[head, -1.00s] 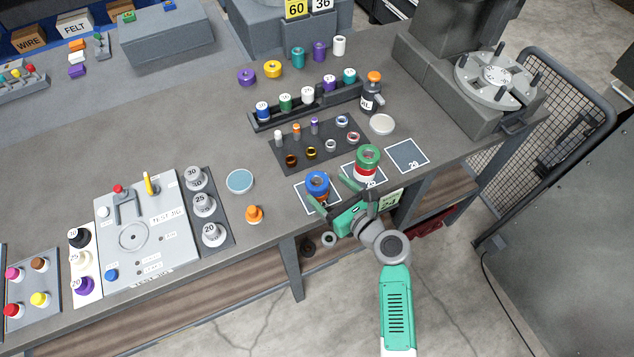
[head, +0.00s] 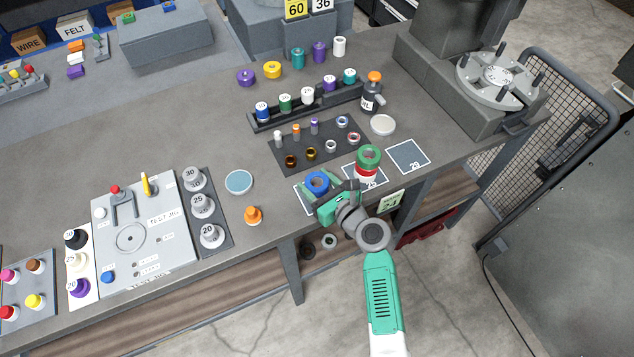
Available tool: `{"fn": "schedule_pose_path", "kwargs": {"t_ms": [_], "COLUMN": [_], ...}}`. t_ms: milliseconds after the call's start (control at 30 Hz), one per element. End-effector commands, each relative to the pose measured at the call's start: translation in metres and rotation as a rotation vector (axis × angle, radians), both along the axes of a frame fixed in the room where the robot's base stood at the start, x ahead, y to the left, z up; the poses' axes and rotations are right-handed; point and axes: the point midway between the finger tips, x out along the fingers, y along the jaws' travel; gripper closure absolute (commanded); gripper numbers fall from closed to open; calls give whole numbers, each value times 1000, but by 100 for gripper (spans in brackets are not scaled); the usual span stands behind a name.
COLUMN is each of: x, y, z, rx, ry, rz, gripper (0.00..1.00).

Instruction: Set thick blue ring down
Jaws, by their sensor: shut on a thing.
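The thick blue ring (head: 316,181) is at the left of the labelled square mats near the table's front edge. My gripper (head: 319,188) has its green fingers around it and is shut on it. The gripper and wrist hide the ring's lower part, so I cannot tell whether it rests on something or hangs just above it. The left mat (head: 304,199) shows only at its edges. Just right of my gripper, a green ring (head: 368,155) tops a stack with a red and white piece (head: 365,173) under it on the middle mat.
The right mat (head: 408,156) is empty. A dark tray (head: 285,157) with small rings and posts lies behind the stacks. A white disc (head: 383,125), a bottle (head: 372,97) and an orange knob (head: 253,215) stand nearby. The table's front edge runs close below the mats.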

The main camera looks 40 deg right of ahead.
Motion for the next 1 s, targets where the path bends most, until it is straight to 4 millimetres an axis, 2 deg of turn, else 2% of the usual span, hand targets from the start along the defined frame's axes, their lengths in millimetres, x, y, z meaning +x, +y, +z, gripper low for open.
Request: {"fn": "schedule_pose_path", "kwargs": {"t_ms": [167, 400, 567, 800, 1000], "x": [0, 0, -31, -90, -125], "y": [0, 0, 19, 55, 76], "z": [9, 43, 40, 47, 49], "rx": [-1, -2, 0, 1, 1], "ry": [-1, -2, 2, 2, 1], "rz": [0, 1, 0, 1, 0], "gripper": [82, 82, 82, 82, 82]}}
